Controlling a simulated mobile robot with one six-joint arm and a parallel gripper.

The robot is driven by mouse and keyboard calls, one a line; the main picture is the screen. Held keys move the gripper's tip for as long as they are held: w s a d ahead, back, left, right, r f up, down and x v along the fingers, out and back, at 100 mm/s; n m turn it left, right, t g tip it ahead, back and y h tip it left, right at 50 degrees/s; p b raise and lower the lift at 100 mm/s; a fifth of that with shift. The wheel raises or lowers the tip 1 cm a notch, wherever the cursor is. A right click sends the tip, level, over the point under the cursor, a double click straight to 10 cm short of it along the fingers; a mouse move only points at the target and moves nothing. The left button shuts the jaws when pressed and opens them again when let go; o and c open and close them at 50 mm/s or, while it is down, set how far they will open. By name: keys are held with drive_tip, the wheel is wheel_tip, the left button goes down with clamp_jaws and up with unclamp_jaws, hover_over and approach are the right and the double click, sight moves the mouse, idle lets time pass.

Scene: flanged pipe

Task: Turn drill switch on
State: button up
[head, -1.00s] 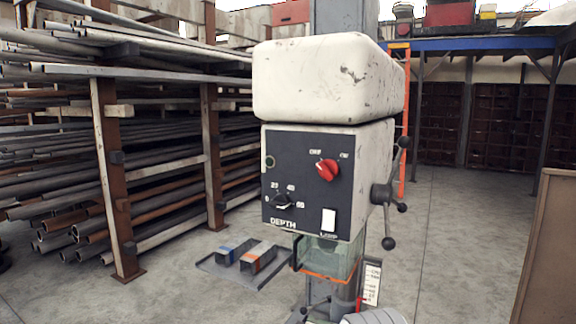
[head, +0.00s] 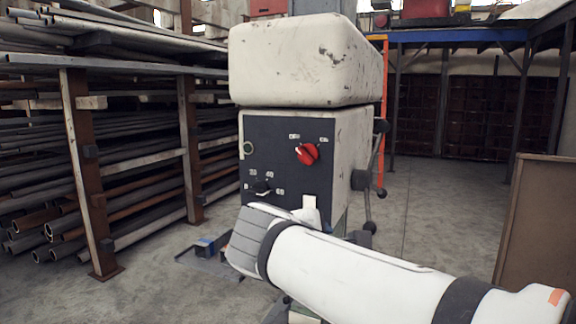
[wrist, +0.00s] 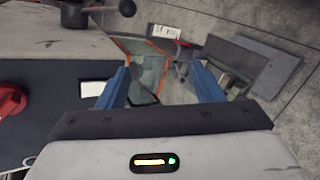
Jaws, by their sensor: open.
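The drill press head (head: 305,62) is a worn off-white housing with a dark control panel (head: 265,140). The red switch knob (head: 307,153) sits on the panel's upper right, between two small labels. I cannot tell its exact setting. It also shows at the left edge of the wrist view (wrist: 10,104). My gripper (wrist: 166,76) is open and empty, with blue fingers. In the wrist view it is to the right of the knob and apart from it, over the clear guard (wrist: 147,72). In the head view my arm hides the panel's lower right and the guard.
A black depth dial (head: 261,187) is lower left on the panel. A white lamp switch (wrist: 97,88) lies between knob and gripper. The feed lever (head: 376,180) sticks out on the right. Pipe racks (head: 90,150) fill the left; a brown board (head: 540,225) stands right.

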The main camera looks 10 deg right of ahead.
sight(305, 155)
drive_tip(key=w+a+r+n+t+h, duration=0.1)
drive_tip(key=w+a+r+n+t, duration=0.15)
drive_tip(key=r, duration=0.45)
drive_tip(key=w+a+r+n+t+h, duration=0.1)
drive_tip(key=a+r+n+t, duration=0.25)
drive_tip(key=r, duration=0.35)
drive_tip(key=shift+h, duration=0.3)
drive_tip(key=x, duration=0.2)
drive_tip(key=p+x, duration=0.1)
drive_tip(key=x, duration=0.4)
drive_tip(key=shift+w+d+r, duration=0.2)
drive_tip(key=shift+w+r, duration=0.15)
drive_tip(key=c, duration=1)
